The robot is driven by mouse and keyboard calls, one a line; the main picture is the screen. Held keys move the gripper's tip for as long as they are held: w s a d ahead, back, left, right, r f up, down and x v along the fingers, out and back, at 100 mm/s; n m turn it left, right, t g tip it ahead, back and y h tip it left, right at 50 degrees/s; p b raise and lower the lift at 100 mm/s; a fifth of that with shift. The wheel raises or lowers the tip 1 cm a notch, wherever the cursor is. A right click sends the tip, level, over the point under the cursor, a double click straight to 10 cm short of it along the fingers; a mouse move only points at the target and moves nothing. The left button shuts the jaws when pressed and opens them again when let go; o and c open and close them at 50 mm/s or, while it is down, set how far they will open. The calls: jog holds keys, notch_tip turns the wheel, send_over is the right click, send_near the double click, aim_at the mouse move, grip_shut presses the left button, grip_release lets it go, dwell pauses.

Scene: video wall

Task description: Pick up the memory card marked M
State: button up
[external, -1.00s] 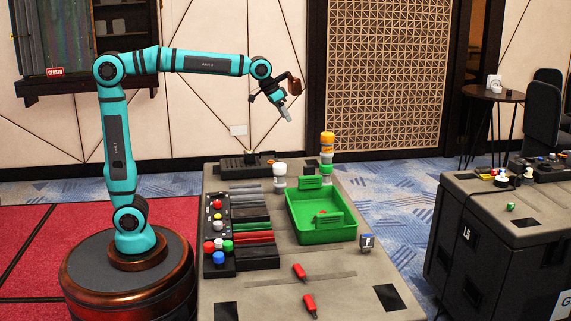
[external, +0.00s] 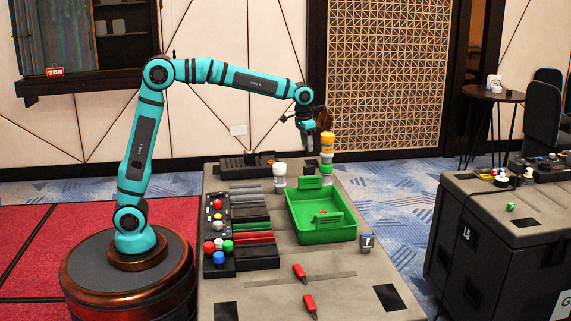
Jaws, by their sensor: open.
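My gripper (external: 309,150) is open and points down above the back of the grey case top, just left of the orange, white and green stack. Nothing shows between its fingers. A small grey-blue card-like block (external: 367,243) with a dark label and a pale letter stands at the right edge of the case, right of the green tray. Its letter is too small to read surely, but looks more like F than M. A small dark patch or piece (external: 309,170) lies below my gripper, behind the tray; I cannot tell what it is. No M is readable anywhere.
The green tray (external: 328,236) sits mid-case. The orange-topped stack (external: 327,152) and a white knob (external: 280,176) stand behind it. A rack of dark and red strips (external: 253,237) is at left. Two red sticks (external: 299,272) lie in front. The front area is mostly clear.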

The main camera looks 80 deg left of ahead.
aim_at(310, 171)
jog(key=f, duration=0.5)
jog(key=w+f, duration=0.1)
jog(key=f, duration=0.1)
jog(key=shift+a+f, duration=0.1)
jog(key=shift+f, duration=0.2)
jog(key=shift+w+d+f, duration=0.15)
jog(key=shift+f, duration=1.15)
jog(key=shift+w+d+f, duration=0.1)
jog(key=shift+f, duration=1.15)
jog(key=shift+c, duration=0.5)
grip_shut()
